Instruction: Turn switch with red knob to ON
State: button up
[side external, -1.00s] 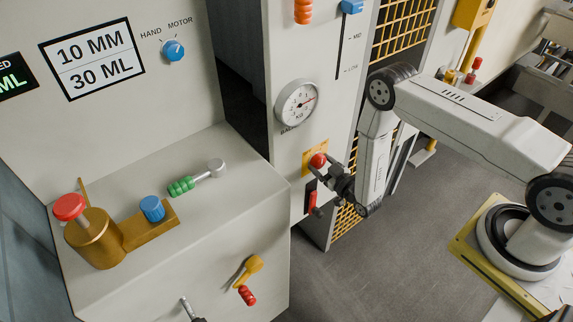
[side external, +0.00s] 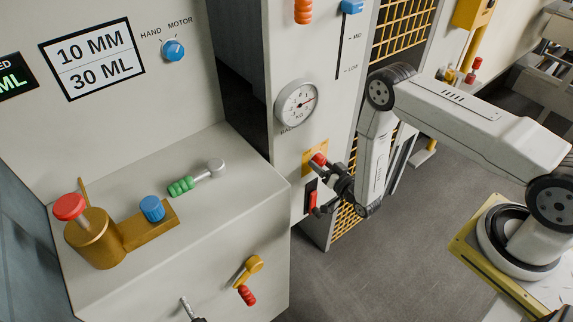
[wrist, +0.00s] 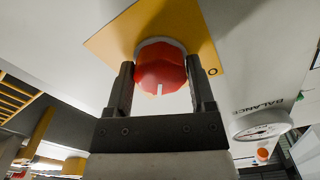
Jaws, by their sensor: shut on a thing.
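The red knob (side external: 319,159) sits on a yellow plate (side external: 308,168) on the pale cabinet front. In the wrist view the knob (wrist: 161,66) is a faceted red cap with a white mark facing the gripper's palm. A letter like "O" shows on the plate (wrist: 195,40) right of the knob; the other lettering is hidden. My gripper (wrist: 162,82) has one dark finger on each side of the knob and is shut on it. In the side view my gripper (side external: 328,166) reaches the knob from the right.
A red-handled lever (side external: 313,201) is just below the knob, close to my gripper. A round dial (side external: 298,103) is above, and a blue slider (side external: 351,6) higher up. The counter (side external: 130,270) at left holds several controls.

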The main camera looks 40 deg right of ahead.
jog(key=shift+s, duration=0.1)
jog(key=o, duration=1.2)
jog(key=shift+s, duration=3.9)
